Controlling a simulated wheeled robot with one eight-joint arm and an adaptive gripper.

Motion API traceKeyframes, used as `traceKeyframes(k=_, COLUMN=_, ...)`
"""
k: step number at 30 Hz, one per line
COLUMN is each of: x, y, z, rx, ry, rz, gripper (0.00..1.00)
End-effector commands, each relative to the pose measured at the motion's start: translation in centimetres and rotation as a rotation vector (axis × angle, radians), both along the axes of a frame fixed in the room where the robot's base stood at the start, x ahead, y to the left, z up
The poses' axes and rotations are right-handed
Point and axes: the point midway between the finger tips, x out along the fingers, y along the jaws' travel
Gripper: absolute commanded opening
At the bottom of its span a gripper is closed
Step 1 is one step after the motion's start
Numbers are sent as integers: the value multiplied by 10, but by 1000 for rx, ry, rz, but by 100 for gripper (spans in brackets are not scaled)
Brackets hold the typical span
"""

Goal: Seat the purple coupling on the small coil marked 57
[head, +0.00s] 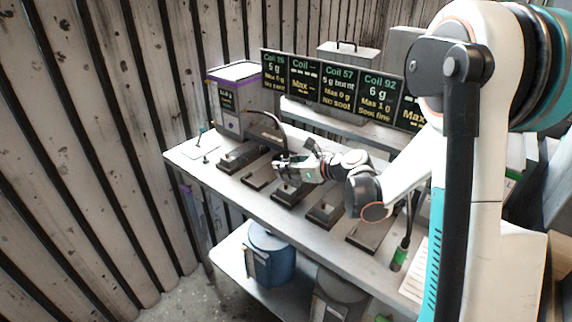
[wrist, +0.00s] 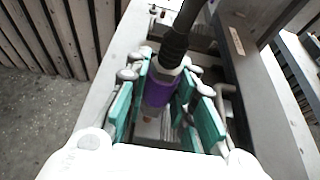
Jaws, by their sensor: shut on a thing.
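The purple coupling (wrist: 160,90) is on the end of a dark hose (wrist: 176,42). In the wrist view it sits between the teal finger pads of my gripper (wrist: 166,103), which is shut on it. In the head view my gripper (head: 284,166) is over the middle of the bench, close above a dark coil block (head: 290,193). This block is third in the row and roughly below the sign panel reading Coil 57 (head: 339,86); no number shows on it.
Other dark blocks stand to the left (head: 240,159) and right (head: 325,212) on the bench (head: 225,190). A purple-trimmed cabinet (head: 243,100) stands at the back left. A green-ended hose (head: 399,258) is at the right. A blue drum (head: 270,258) sits on the lower shelf.

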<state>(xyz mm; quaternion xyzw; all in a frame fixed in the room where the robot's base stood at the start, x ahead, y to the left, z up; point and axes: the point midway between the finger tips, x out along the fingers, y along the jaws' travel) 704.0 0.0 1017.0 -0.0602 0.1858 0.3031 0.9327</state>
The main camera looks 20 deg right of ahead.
Motion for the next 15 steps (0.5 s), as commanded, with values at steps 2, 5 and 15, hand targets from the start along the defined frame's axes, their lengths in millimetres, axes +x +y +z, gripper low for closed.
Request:
traceKeyframes(k=2, x=0, y=0, z=-8, rx=0, ry=0, rz=0, gripper=0)
traceKeyframes(k=5, x=0, y=0, z=-11, rx=0, ry=0, rz=0, gripper=0)
traceKeyframes(k=15, x=0, y=0, z=-11, rx=0, ry=0, rz=0, gripper=0)
